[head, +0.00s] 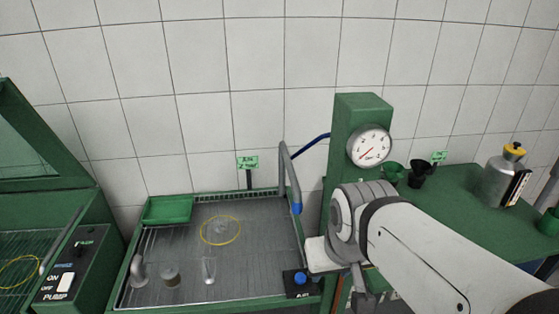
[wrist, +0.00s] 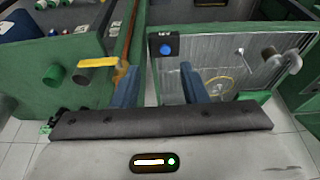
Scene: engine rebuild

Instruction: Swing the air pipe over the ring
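The air pipe (head: 289,172) is a grey upright tube with a bent top and a blue lower end (head: 296,208). It hangs at the right edge of the grey wash tray (head: 260,265), apart from the ring. The ring is a yellow circle (head: 221,244) on the tray floor, left of the pipe; part of it also shows in the wrist view (wrist: 222,91). My gripper (wrist: 160,85) has its two blue fingers well apart with nothing between them. It is low in front of the green column, right of the tray. The head view mostly hides its fingers behind my arm.
A box with a blue button (head: 300,279) sits at the tray's front right corner. A glass (head: 209,270), a small cylinder (head: 170,276) and a grey elbow (head: 138,270) stand in the tray. A gauge (head: 369,146) is on the green column (head: 345,112). A yellow lever (wrist: 98,63) shows near my left finger.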

